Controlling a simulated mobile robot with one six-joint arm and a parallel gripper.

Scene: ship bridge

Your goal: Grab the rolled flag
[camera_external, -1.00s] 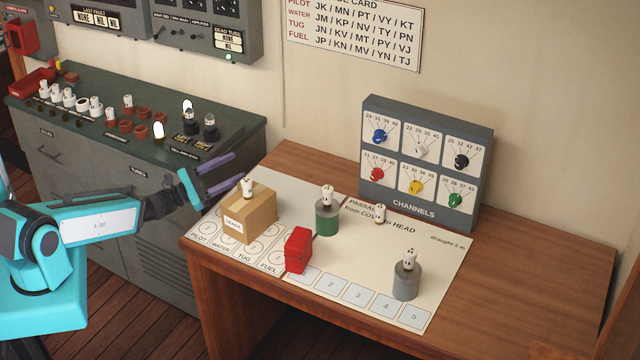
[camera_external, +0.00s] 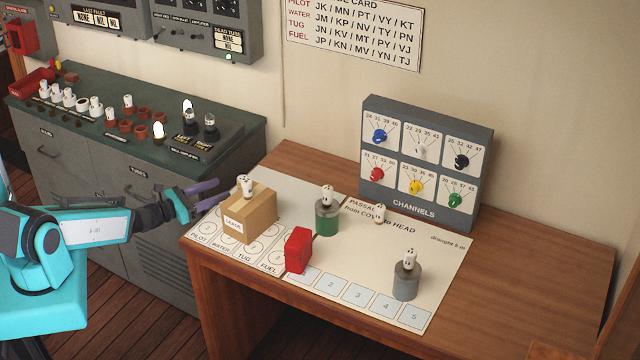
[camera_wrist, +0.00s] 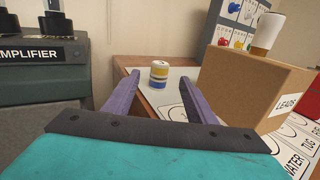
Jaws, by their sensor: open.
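A small upright roll with yellow, white and blue bands (camera_wrist: 158,76), which looks like the rolled flag, stands on the table's left part in the wrist view. It lies ahead of and between my two purple fingers. In the external view I cannot make it out; the carton may hide it. My gripper (camera_external: 222,189) is open and empty at the table's left edge, low beside the carton. In the wrist view the fingers of my gripper (camera_wrist: 158,84) reach toward the roll; contact is not visible.
The "LEADS" carton (camera_external: 236,224) stands close to the right of my fingers, with a small white piece (camera_external: 245,187) on top. A green cylinder (camera_external: 327,220), a red box (camera_external: 298,250) and a grey cylinder (camera_external: 406,283) stand farther right. The grey console (camera_external: 150,215) is at left.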

